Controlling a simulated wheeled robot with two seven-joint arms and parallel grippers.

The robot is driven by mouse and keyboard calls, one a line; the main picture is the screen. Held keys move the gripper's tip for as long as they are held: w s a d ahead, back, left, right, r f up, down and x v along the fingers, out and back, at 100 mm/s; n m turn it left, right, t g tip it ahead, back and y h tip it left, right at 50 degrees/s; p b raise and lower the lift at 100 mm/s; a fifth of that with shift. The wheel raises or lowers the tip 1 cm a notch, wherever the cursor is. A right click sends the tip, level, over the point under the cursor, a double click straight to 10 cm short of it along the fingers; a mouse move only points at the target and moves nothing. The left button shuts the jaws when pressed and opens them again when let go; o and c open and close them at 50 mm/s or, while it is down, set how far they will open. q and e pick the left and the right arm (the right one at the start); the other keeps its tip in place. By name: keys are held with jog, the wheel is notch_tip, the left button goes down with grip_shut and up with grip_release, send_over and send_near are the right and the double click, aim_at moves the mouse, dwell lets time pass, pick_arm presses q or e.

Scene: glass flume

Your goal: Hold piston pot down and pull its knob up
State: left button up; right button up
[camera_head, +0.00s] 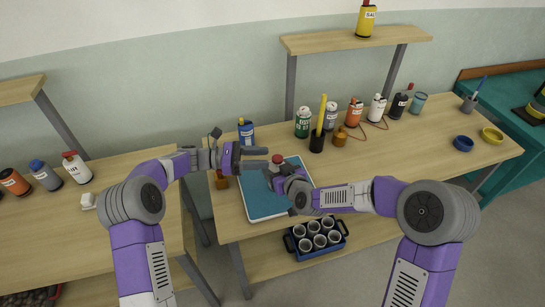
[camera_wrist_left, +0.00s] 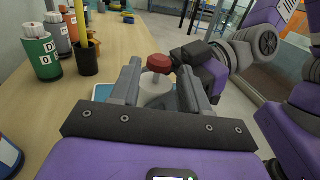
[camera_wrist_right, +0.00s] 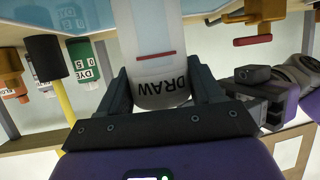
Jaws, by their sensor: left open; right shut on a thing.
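The piston pot (camera_wrist_left: 153,88) is a pale cylinder with a red knob (camera_wrist_left: 159,62) on top. The knob also shows in the head view (camera_head: 277,159), above the blue tray. In the right wrist view, which is upside down, the pot (camera_wrist_right: 160,75) carries the word DRAW and a red line. My right gripper (camera_head: 285,182) is shut on the pot's body, one finger on each side. My left gripper (camera_head: 258,158) is open, its fingers pointing at the knob from the left. In the left wrist view the knob lies between its fingertips, with no clear contact.
The blue tray (camera_head: 270,205) lies under both grippers. A blue bottle (camera_head: 246,133), a green bottle (camera_head: 303,122) and a dark cup with a yellow stick (camera_head: 318,140) stand behind. A crate of cups (camera_head: 317,238) sits below the front edge. The table's right middle is mostly clear.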

aim_at(277, 161)
pick_arm(q)
jog(key=shift+w+d, duration=0.1)
jog(key=shift+d, duration=1.95)
jog(key=shift+c, duration=0.4)
grip_shut()
